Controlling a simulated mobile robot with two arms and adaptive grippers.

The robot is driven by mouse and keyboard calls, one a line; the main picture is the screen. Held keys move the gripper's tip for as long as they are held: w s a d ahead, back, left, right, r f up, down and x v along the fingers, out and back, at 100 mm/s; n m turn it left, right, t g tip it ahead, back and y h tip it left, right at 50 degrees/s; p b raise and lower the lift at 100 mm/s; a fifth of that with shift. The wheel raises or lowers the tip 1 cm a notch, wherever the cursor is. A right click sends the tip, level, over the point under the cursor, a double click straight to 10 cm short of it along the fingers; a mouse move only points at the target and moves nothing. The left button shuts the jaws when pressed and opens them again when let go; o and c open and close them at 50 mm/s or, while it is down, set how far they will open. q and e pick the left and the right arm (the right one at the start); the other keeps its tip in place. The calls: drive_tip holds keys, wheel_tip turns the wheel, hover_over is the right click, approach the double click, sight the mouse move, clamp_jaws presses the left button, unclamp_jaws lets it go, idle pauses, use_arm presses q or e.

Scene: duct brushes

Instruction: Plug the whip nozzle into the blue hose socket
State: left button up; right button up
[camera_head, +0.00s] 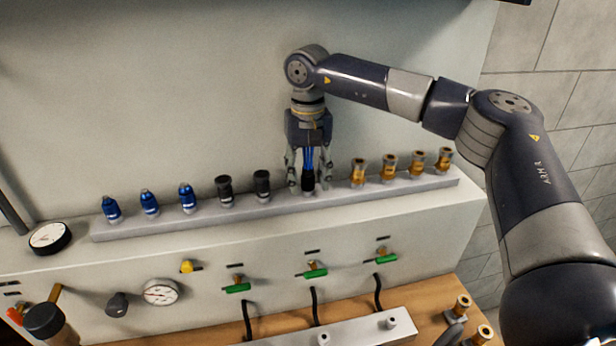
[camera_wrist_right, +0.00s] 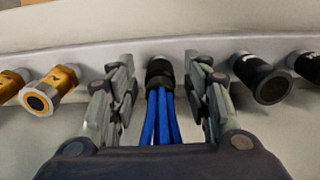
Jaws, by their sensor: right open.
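The whip nozzle, a black body (camera_head: 308,183) with blue strands, stands upright on the long grey rail (camera_head: 330,194). In the right wrist view the nozzle (camera_wrist_right: 160,75) and its blue strands lie between my fingers. My right gripper (camera_head: 308,184) points down from above, open around the nozzle, with a gap on each side of it. The right gripper (camera_wrist_right: 160,84) also shows in the wrist view. I cannot make out a blue hose socket. My left gripper is not in view.
On the rail, blue nozzles (camera_head: 149,203) and black nozzles (camera_head: 262,186) stand left of the gripper, brass nozzles (camera_head: 388,167) right. Below are gauges (camera_head: 161,292), green-handled valves (camera_head: 316,273) with black hoses (camera_head: 315,305), and a pale bar (camera_head: 357,333) on the wooden bench.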

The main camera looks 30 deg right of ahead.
sight(308, 168)
idle(0.4)
clamp_jaws()
drive_tip(key=shift+r, duration=0.15)
drive_tip(key=shift+w+r+p, duration=0.1)
drive_tip(key=shift+r+p, duration=0.25)
drive_tip(key=shift+p, duration=0.2)
drive_tip(key=shift+r+p, duration=0.5)
drive_tip(key=shift+r, duration=0.2)
drive_tip(key=shift+r+p, duration=1.4)
drive_tip(key=shift+r, duration=0.4)
